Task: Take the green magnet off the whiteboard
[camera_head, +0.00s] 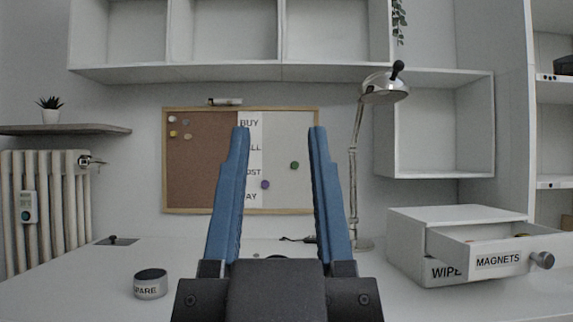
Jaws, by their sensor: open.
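The green magnet (295,166) is a small dark green disc on the white right half of the board (310,190), which hangs on the back wall. A purple magnet (265,184) is on the board below and left of it. My gripper (280,130) is in the foreground, with two long blue fingers pointing up and spread wide apart. It is open and holds nothing. In the picture both magnets show between the fingers. The left finger covers part of the board and of the printed list strip (250,200).
A chrome lamp (353,180) stands right of the board. An open drawer labelled MAGNETS (497,262) sticks out at right. A round container (151,284) stands at left on the white desk (80,285). Wall shelves (230,73) hang above the board. Pins (172,121) dot the cork half.

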